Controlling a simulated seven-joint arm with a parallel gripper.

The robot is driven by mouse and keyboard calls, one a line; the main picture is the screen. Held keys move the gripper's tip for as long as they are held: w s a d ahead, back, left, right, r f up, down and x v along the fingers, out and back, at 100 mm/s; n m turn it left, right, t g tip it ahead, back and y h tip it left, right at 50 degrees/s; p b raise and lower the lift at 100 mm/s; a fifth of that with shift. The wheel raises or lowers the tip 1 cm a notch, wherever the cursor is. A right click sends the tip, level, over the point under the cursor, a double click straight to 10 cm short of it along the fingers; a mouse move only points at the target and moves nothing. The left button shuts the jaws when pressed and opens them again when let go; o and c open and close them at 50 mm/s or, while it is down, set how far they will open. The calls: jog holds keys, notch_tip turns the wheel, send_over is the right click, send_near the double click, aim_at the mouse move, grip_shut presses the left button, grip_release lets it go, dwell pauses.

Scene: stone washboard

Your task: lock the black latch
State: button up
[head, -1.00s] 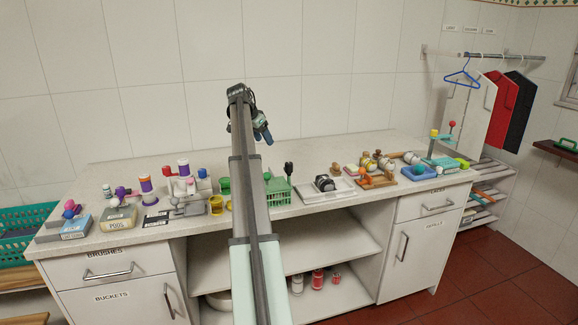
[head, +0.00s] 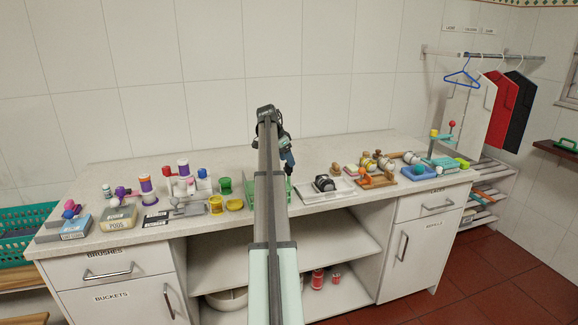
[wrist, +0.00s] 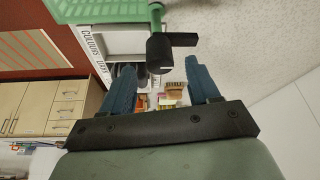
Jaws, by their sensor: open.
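A black block with a short arm to its right (wrist: 160,52) shows in the wrist view, on a green post beside a green slatted basket (wrist: 95,10). It looks like the black latch, but I cannot tell whether it is locked. My gripper (wrist: 158,74) is open and empty, with its two blue fingers on either side of the block's line of view; I see no contact. My arm hides much of the basket and the latch there.
The counter (head: 330,148) is clear along its back. A white tray with a dark-and-white item (head: 325,184) lies right of the basket. Green and yellow cups (head: 216,204) and several small boxes stand to the left. Wooden pieces (head: 377,181) stand further right.

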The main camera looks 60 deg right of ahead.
aim_at(287, 167)
jog(key=shift+x, duration=1.9)
jog(key=shift+c, duration=0.4)
jog(key=c, duration=1)
jog(key=shift+o, duration=0.2)
